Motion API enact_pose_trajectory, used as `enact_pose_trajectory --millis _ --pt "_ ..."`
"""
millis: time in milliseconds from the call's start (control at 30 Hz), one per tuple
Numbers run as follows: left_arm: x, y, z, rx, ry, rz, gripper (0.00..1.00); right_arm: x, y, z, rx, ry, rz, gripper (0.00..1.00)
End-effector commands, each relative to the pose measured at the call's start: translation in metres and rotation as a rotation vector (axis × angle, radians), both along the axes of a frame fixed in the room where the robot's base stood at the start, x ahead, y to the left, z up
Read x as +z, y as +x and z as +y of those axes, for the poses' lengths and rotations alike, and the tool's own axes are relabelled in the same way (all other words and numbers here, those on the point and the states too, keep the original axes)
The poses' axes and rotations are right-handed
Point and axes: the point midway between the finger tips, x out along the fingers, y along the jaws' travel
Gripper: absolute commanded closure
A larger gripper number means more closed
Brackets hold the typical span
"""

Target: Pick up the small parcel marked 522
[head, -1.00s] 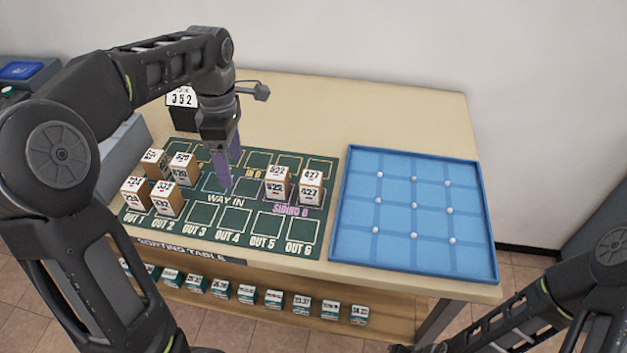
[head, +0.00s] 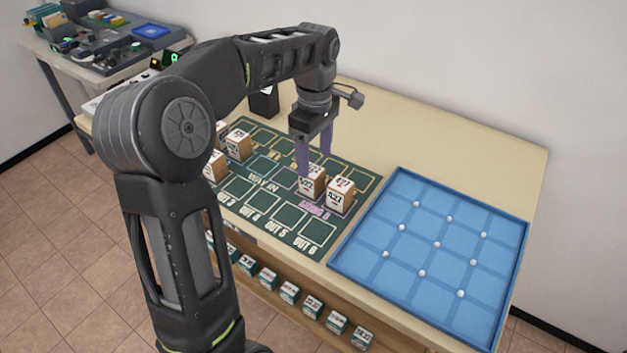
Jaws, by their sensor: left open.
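A small brown parcel with a white marked top (head: 311,182) stands on the green sorting mat, in the SIDING area. Its place fits the parcel that read 522 earlier; its number is hard to read now. My left gripper (head: 314,165) is open and points down over this parcel. Its purple fingers are apart, one at the parcel's near left and one behind its top. I cannot tell whether they touch it. My right gripper is out of view.
A similar parcel marked 427 (head: 340,193) stands close to the right. More parcels (head: 238,143) stand at the mat's left, partly behind my arm. A blue tray (head: 345,262) with white balls lies to the right. A shelf below holds several small boxes (head: 312,306).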

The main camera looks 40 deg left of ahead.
Motion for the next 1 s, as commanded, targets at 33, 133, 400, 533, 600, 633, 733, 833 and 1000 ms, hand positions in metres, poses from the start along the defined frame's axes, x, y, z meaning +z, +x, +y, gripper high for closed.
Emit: enact_pose_trajectory --millis 33,133,400,533,600,633,733,833,1000 --pt "-0.001 0.000 0.000 0.000 0.000 0.001 0.34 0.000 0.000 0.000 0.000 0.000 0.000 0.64" --pt "-0.009 -0.001 0.000 0.000 0.000 0.003 0.34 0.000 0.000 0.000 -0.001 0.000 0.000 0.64" --pt "-0.026 0.000 0.001 0.001 0.000 0.000 0.34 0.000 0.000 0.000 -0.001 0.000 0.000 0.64" --pt "-0.026 0.000 0.001 0.001 0.000 0.000 0.34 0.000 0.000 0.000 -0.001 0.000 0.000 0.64" --pt "-0.027 0.000 0.001 0.001 0.000 0.000 0.34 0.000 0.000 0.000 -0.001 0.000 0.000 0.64" --pt "-0.027 -0.001 0.001 0.001 0.000 0.001 0.34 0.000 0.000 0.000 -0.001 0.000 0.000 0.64" --pt "-0.035 -0.002 0.002 0.001 0.000 0.003 0.34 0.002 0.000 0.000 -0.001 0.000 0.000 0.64" --pt "-0.048 -0.003 0.004 0.002 0.000 0.004 0.34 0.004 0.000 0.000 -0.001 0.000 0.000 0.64" --pt "-0.072 -0.004 0.005 0.001 -0.001 0.003 0.34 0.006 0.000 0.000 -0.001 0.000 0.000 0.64"
